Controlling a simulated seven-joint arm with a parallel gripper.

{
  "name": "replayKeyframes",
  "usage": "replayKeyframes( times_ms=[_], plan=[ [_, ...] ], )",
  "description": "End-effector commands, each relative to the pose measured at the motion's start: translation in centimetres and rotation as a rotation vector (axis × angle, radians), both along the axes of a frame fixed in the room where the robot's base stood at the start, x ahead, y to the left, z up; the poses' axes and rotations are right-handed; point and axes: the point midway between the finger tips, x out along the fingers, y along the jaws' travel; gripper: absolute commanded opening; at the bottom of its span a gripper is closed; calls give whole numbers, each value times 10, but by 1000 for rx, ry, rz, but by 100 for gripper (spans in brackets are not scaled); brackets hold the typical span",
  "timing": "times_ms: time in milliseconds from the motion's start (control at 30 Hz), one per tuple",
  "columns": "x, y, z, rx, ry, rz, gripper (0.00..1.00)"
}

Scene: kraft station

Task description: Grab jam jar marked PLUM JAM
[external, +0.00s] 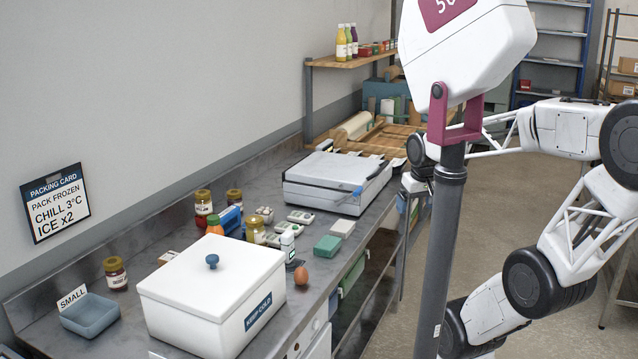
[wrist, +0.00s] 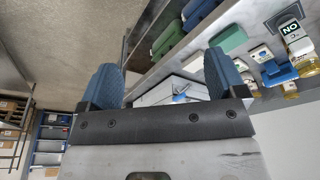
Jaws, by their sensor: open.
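Several jars with yellowish lids stand on the steel counter (external: 135,333). One dark jar (external: 115,272) stands alone at the left near the wall. A red jar (external: 203,204) and another dark jar (external: 234,199) stand further back, with a yellowish jar (external: 255,231) nearer the middle. Their labels are too small to read, so I cannot tell which is PLUM JAM. My gripper (wrist: 163,78) is open and empty, its blue fingers wide apart. In the external view it is partly hidden behind the grey post, beyond the counter's right edge, well away from the jars.
A white lidded box (external: 212,290) marked KEEP COLD blocks the counter front. A blue-grey tray (external: 90,314) sits left of it. An egg (external: 301,275), a green box (external: 327,248) and a blue item (external: 229,219) are near the jars. A white appliance (external: 337,182) stands further back.

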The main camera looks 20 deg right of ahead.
Motion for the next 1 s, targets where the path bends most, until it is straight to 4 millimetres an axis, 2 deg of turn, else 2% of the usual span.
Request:
replayKeyframes(
  times_ms=[167, 367, 667, 1000],
  plan=[
    [8, 4, 2, 21, 5, -17, 90],
    [34, 18, 8, 99, 28, -78, 90],
    [102, 53, 19, 280, 92, -234, 90],
    [185, 98, 25, 484, 189, -426, 90]
  ],
)
